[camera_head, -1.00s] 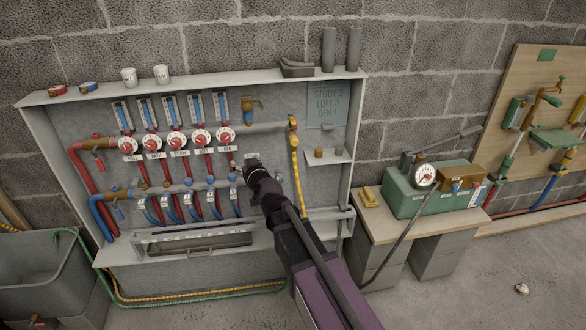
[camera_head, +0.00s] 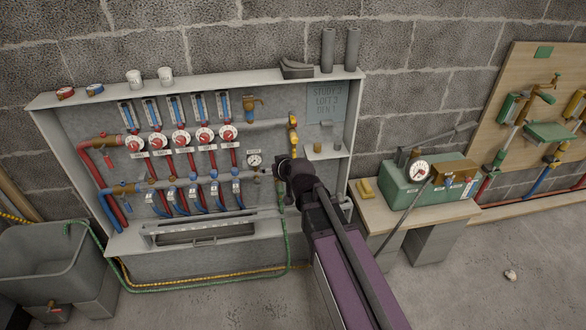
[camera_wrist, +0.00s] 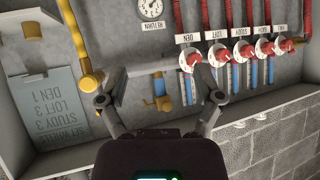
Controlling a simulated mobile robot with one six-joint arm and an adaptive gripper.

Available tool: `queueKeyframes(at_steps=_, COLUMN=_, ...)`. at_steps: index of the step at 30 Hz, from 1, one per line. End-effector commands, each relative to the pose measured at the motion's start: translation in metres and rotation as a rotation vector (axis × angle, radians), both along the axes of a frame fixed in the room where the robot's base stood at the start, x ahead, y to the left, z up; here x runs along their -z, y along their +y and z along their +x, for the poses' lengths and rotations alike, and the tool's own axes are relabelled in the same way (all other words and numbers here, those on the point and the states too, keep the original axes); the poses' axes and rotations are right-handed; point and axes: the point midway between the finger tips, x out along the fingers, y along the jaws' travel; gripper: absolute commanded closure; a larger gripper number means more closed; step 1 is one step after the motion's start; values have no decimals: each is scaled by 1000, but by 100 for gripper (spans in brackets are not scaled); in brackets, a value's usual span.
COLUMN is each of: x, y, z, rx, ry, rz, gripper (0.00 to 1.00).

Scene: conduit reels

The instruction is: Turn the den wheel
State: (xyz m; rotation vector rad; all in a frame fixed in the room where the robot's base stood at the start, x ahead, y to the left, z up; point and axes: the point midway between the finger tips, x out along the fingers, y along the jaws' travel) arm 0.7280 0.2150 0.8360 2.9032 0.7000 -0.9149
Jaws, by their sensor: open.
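The den wheel is the rightmost of a row of red-hubbed, white-dialled wheels in the head view (camera_head: 228,132). In the wrist view, which is upside down, it is the leftmost wheel (camera_wrist: 191,58), by the plate reading DEN. My gripper (camera_head: 280,164) is at the right part of the cabinet, right of and below the den wheel. In the wrist view my gripper (camera_wrist: 158,82) is open with nothing between its fingers. The right finger's tip overlaps the den wheel's near edge in the picture; I cannot tell if they touch. The wheel's setting is too small to read.
A grey sign (camera_wrist: 60,110) reads STUDY 3, LOFT 3, DEN 1. A brass tap (camera_wrist: 160,95) shows between my fingers, below a return gauge (camera_wrist: 150,8). A yellow pipe (camera_wrist: 90,70) lies left. Other wheels (camera_wrist: 218,53) stand close beside the den wheel.

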Motion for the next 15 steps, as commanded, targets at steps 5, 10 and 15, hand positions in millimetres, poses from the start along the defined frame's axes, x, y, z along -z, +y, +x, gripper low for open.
queueKeyframes(at_steps=5, x=-7, y=-19, z=-12, rx=11, ry=81, rz=-32, gripper=16)
queueKeyframes(at_steps=10, x=-8, y=-37, z=-24, rx=23, ry=157, rz=-61, gripper=16)
queueKeyframes(at_steps=15, x=-9, y=-51, z=-34, rx=36, ry=217, rz=-82, gripper=16)
